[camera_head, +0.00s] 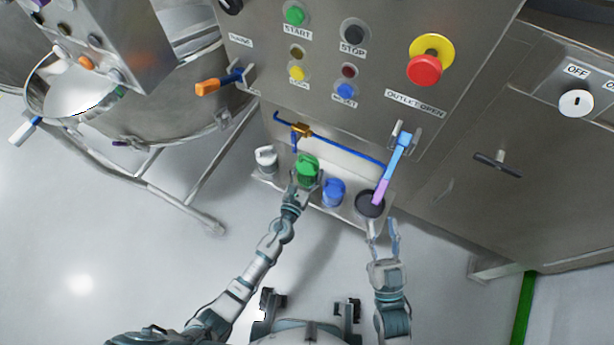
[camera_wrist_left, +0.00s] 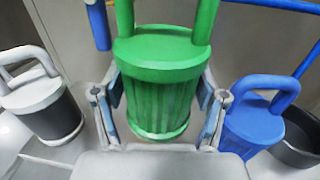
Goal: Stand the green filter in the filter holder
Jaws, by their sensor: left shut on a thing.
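The green filter (camera_head: 307,168), a ribbed cylinder with a loop handle, is upright between the white filter and the blue filter. My left gripper (camera_head: 301,189) is shut on it. In the left wrist view the green filter (camera_wrist_left: 158,85) stands between the two fingers (camera_wrist_left: 160,120); I cannot tell whether its base touches the shelf. A dark, round, open cup (camera_head: 368,207), which looks like the filter holder, is at the shelf's right end. It also shows in the left wrist view (camera_wrist_left: 296,150). My right gripper (camera_head: 382,238) is open and empty just below this cup.
The white filter (camera_head: 265,158) and blue filter (camera_head: 334,191) stand close on either side. A blue and purple lever (camera_head: 391,168) reaches down over the cup. A blue pipe (camera_head: 345,148) runs behind the shelf. The steel control panel (camera_head: 325,60) rises behind; open floor lies in front.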

